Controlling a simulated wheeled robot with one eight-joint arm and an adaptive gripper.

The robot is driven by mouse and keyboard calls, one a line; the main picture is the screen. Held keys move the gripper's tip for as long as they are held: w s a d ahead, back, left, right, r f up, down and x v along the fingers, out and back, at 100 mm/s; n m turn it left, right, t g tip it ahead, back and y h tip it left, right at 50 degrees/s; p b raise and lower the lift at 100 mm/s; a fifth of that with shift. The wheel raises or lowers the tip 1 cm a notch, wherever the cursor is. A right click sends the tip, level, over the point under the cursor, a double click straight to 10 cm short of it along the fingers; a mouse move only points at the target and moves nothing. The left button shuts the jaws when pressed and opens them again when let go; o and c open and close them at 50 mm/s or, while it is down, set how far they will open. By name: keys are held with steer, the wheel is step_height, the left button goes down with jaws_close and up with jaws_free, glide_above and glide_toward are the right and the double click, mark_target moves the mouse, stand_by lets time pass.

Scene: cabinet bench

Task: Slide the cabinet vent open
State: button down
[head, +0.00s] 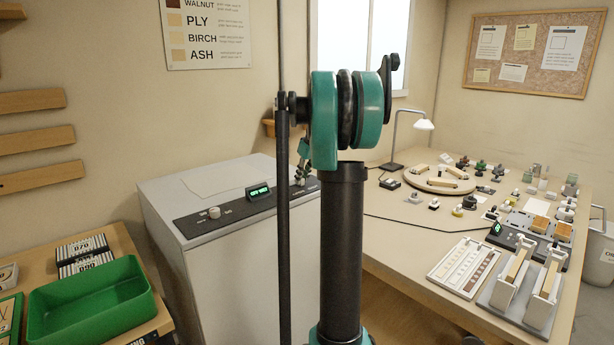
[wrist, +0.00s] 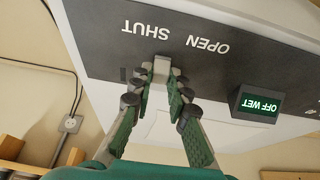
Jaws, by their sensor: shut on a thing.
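The cabinet (head: 215,255) is a pale grey box with a dark control strip along its top front edge. In the wrist view the strip (wrist: 105,40) appears upside down, with the words SHUT and OPEN beside a small pale vent tab (wrist: 162,64). The tab is nearer the word SHUT. My gripper (wrist: 162,78) is shut on the tab, its fingers on both sides. In the head view my gripper (head: 302,172) is at the strip's right end, partly hidden by my arm. A green-lit display (wrist: 259,104) reads OFF WET.
The strip also carries a round knob (head: 214,212) left of the display. A green tray (head: 85,300) sits on the left bench. The right workbench (head: 400,235) holds a lamp (head: 423,124), a round board (head: 440,180) and several small parts.

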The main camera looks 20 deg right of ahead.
steer(key=a, duration=0.1)
steer(key=s+a, duration=0.1)
steer(key=a, duration=0.2)
steer(key=shift+s+a, duration=0.25)
steer(key=shift+s, duration=0.1)
steer(key=c, duration=1.4)
jaws_free()
steer(key=shift+a, duration=0.1)
steer(key=shift+c, duration=0.2)
steer(key=shift+r, duration=0.1)
steer(key=v, duration=1.1)
steer(key=shift+r, duration=0.4)
steer(key=shift+s, duration=0.1)
